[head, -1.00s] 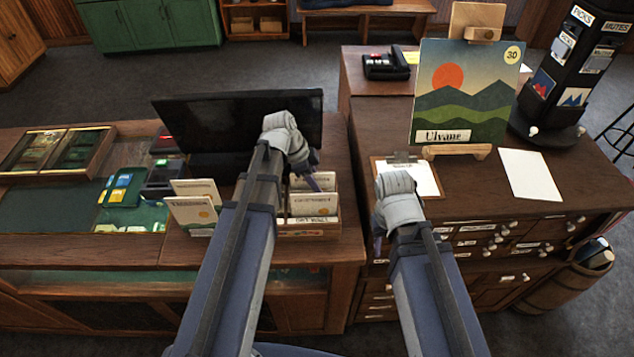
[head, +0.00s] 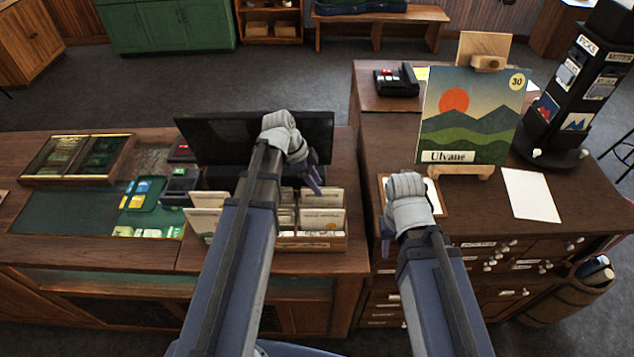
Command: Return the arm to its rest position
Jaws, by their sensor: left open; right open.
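My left arm reaches up from the bottom of the head view. My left gripper (head: 315,182) is at its end, pointing down and open, with nothing seen in it. It shows just in front of the dark monitor and above the card box. My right arm comes up right of it. My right gripper (head: 386,236) is mostly hidden behind its own pale wrist, with a sliver of finger at its left side. It is open, with nothing seen in it, over the counter near a clipboard (head: 434,207).
A dark monitor (head: 215,140) and a wooden card box (head: 315,243) stand on the left counter (head: 110,255). A landscape picture (head: 475,120), a white sheet (head: 530,195) and a black display tower (head: 560,110) stand or lie on the right counter. Grey floor lies beyond.

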